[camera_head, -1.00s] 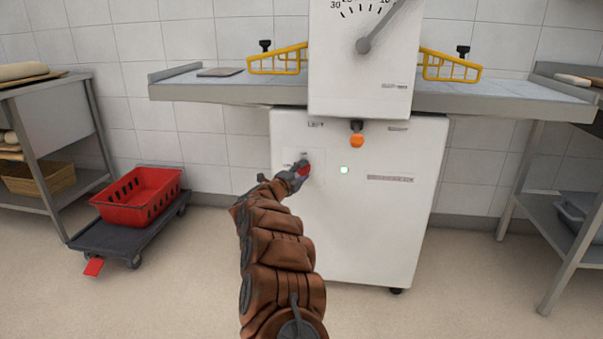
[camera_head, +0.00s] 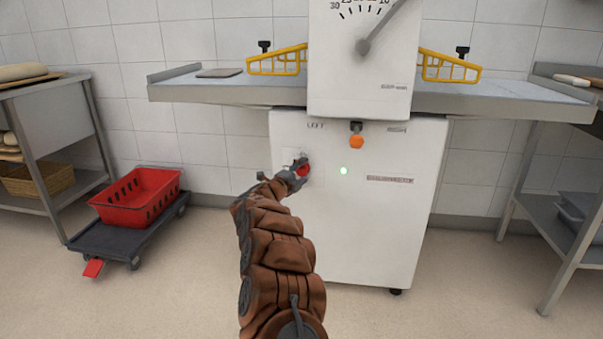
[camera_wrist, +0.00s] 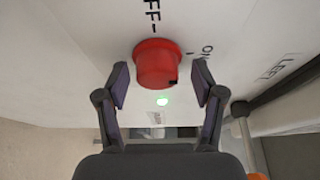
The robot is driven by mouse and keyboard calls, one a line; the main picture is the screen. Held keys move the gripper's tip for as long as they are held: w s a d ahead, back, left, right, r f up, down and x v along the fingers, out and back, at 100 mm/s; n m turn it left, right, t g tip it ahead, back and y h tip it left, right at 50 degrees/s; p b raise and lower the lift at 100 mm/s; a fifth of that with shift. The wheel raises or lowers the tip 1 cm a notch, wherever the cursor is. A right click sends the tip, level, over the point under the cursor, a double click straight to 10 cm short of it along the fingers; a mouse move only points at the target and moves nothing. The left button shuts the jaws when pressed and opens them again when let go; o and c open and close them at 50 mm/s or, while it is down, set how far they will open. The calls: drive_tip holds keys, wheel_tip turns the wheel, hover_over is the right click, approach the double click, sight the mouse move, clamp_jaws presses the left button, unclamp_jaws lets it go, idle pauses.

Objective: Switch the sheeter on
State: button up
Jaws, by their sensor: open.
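The sheeter (camera_head: 365,225) is a white cabinet with a dial column above it and a grey table at each side. In the head view the knob (camera_head: 303,170) is partly hidden by my gripper. My gripper (camera_wrist: 163,85) is open, its two fingers apart on either side of the knob's lower edge, not closed on it.
An orange knob (camera_head: 356,142) hangs under the dial column. Yellow guards (camera_head: 277,61) stand over both side tables. A red crate (camera_head: 137,196) on a dark trolley (camera_head: 112,238) stands at left. The floor in front is clear.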

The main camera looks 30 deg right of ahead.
drive_tip(key=shift+a, duration=0.1)
drive_tip(key=shift+s+a+f, duration=0.1)
drive_tip(key=shift+s+a, duration=0.05)
drive_tip(key=shift+a, duration=0.25)
drive_tip(key=v, duration=1.1)
idle(0.3)
